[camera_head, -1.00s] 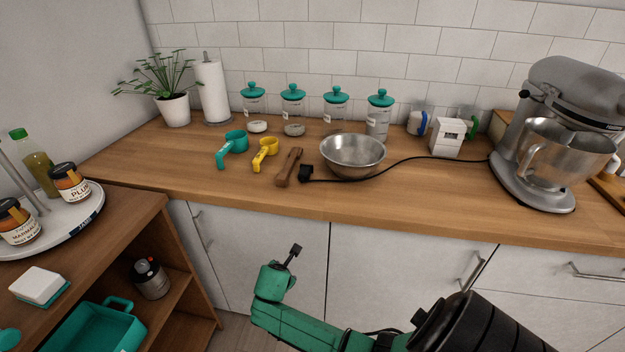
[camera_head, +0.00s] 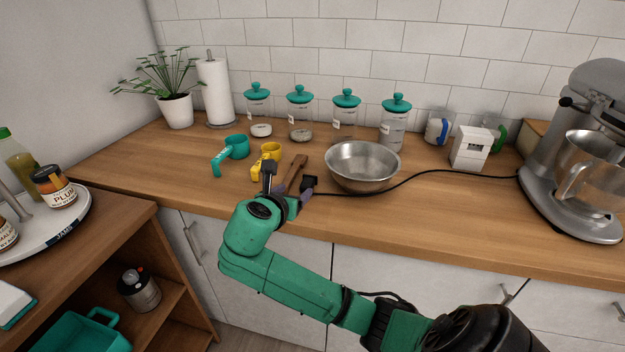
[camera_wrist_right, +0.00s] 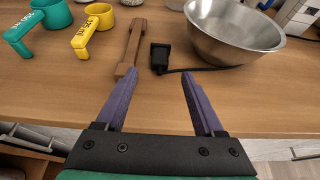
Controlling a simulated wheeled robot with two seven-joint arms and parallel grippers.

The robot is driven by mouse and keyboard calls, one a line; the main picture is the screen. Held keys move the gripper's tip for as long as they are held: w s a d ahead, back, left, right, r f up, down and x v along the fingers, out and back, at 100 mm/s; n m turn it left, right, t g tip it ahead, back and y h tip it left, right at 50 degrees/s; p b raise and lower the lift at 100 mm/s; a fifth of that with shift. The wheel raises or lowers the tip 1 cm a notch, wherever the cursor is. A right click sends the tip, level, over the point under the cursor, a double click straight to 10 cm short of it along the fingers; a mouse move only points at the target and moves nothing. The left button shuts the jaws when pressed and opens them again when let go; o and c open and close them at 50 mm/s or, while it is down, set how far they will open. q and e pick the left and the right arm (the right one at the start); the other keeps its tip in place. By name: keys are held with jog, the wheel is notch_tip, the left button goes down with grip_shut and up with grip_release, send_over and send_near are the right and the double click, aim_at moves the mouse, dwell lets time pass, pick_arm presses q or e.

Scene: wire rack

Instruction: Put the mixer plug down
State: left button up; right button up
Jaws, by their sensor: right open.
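The black mixer plug (camera_head: 309,183) lies on the wooden counter (camera_head: 430,210), left of the steel bowl (camera_head: 362,165). Its black cord runs past the bowl to the grey stand mixer (camera_head: 585,150) on the right. My right gripper (camera_head: 284,188) is at the counter's front edge, close to the plug. In the right wrist view the plug (camera_wrist_right: 160,58) shows just beyond and between the open purple fingertips (camera_wrist_right: 159,74), with nothing held. My left gripper is not in view.
A wooden utensil (camera_wrist_right: 131,50) lies just left of the plug. A yellow measuring cup (camera_wrist_right: 93,24) and a teal one (camera_wrist_right: 42,28) are further left. Glass jars with teal lids (camera_head: 345,115) stand behind. The counter front right of the plug is clear.

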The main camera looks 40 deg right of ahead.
aim_at(308, 181)
jog(key=x, duration=1.2)
jog(key=shift+d+f+p, duration=0.15)
jog(key=shift+f+p, duration=0.05)
jog(key=shift+p, duration=0.1)
grip_shut()
